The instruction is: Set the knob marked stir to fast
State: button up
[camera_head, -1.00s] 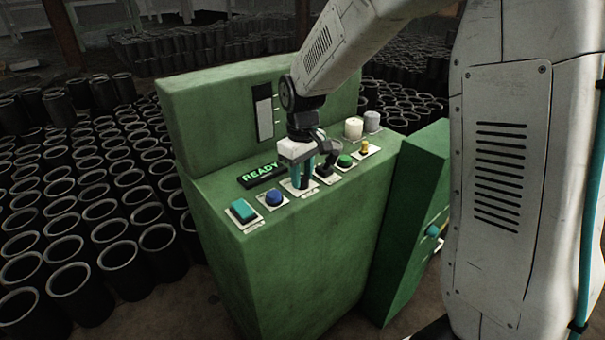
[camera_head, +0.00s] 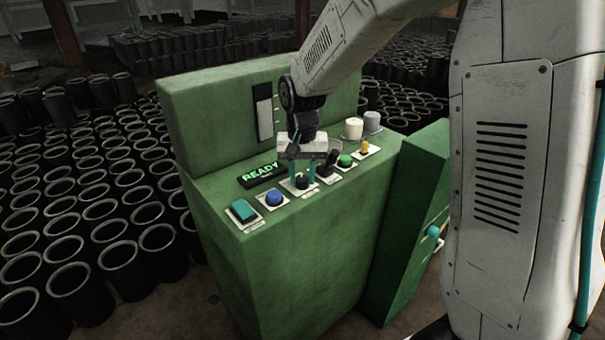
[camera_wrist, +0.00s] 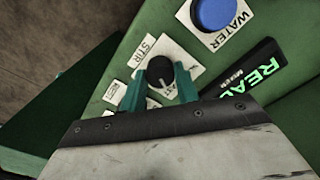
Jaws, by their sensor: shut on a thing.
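The stir knob (camera_head: 302,181) is a small black round knob on a white plate on top of the green console. In the wrist view the black knob (camera_wrist: 160,71) sits beside a label (camera_wrist: 148,45) reading STIR. A pale pointer mark shows on the knob towards the bottom of the picture. My gripper (camera_head: 303,178) points down with its teal fingers on both sides of the knob, shut on it. In the wrist view my gripper (camera_wrist: 159,85) hides part of the plate and its small setting labels, which I cannot read.
A blue button (camera_wrist: 214,10) marked WATER and a teal switch (camera_head: 243,210) lie left of the knob in the head view. A black lever (camera_head: 329,165), a green button (camera_head: 345,160) and a yellow knob (camera_head: 364,147) lie right. The display (camera_head: 262,173) reads READY.

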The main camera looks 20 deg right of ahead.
aim_at(302, 178)
jog(key=shift+r+m, duration=0.1)
jog(key=shift+m, duration=0.4)
jog(key=o, duration=1)
notch_tip(302, 178, up, 8)
jog(key=shift+f, duration=0.1)
